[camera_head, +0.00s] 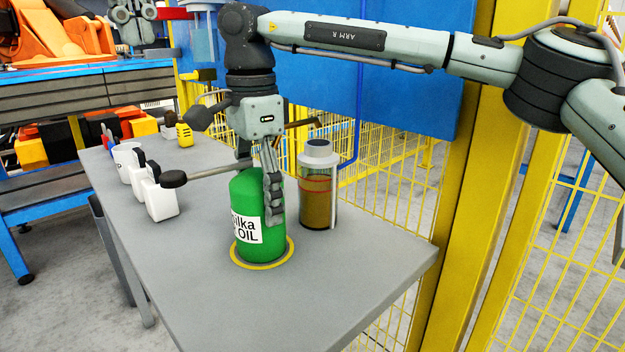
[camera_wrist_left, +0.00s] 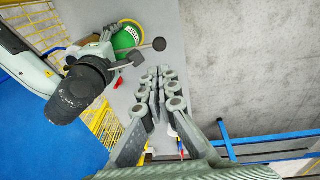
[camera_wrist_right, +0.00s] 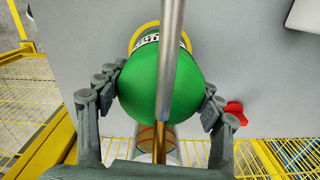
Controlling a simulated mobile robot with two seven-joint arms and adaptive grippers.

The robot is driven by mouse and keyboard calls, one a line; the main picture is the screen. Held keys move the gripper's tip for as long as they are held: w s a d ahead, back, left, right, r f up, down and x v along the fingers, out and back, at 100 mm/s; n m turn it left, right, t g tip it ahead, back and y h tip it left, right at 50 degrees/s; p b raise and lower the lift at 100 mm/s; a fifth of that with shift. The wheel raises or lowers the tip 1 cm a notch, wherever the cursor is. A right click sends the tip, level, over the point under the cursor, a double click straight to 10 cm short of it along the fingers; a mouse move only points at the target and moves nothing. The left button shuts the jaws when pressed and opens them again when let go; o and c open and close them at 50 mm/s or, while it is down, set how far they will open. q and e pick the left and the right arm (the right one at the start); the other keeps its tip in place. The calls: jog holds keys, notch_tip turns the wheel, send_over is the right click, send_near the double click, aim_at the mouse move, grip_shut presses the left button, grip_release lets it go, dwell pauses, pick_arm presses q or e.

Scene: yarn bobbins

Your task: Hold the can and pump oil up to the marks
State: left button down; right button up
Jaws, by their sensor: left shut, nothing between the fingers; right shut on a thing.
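The green oil can (camera_head: 247,192) stands upright on a yellow ring (camera_head: 282,254) on the grey table. My right gripper (camera_head: 268,208) is shut around its upper body, with a finger on either side in the right wrist view (camera_wrist_right: 163,88). A lever with a black knob (camera_head: 173,179) reaches left from above the can. A copper spout (camera_wrist_right: 159,140) leads towards a clear jar (camera_head: 319,195). The jar has red marks, with brown oil below or near the lower one. My left gripper (camera_wrist_left: 160,76) is shut and empty, away from the can; in the head view it is at upper left (camera_head: 134,30).
White bottles (camera_head: 160,196), a white mug (camera_head: 126,156) and a yellow item (camera_head: 184,135) stand along the table's left side. A small red piece (camera_wrist_right: 235,112) lies by the can. Yellow mesh fencing (camera_head: 395,180) borders the table. The front of the table is clear.

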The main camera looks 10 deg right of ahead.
aim_at(169, 173)
pick_arm(q)
jog(key=shift+w+a+g+h, duration=0.5)
jog(key=shift+w+a, duration=0.35)
jog(key=shift+w, duration=0.05)
jog(key=shift+f, duration=0.1)
jog(key=f, duration=0.4)
jog(key=d+f, duration=0.1)
jog(key=f, duration=0.8)
jog(key=shift+w+d+f, duration=0.1)
jog(key=shift+d+f, duration=0.15)
jog(key=shift+f, duration=0.1)
jog(key=shift+f, duration=0.1)
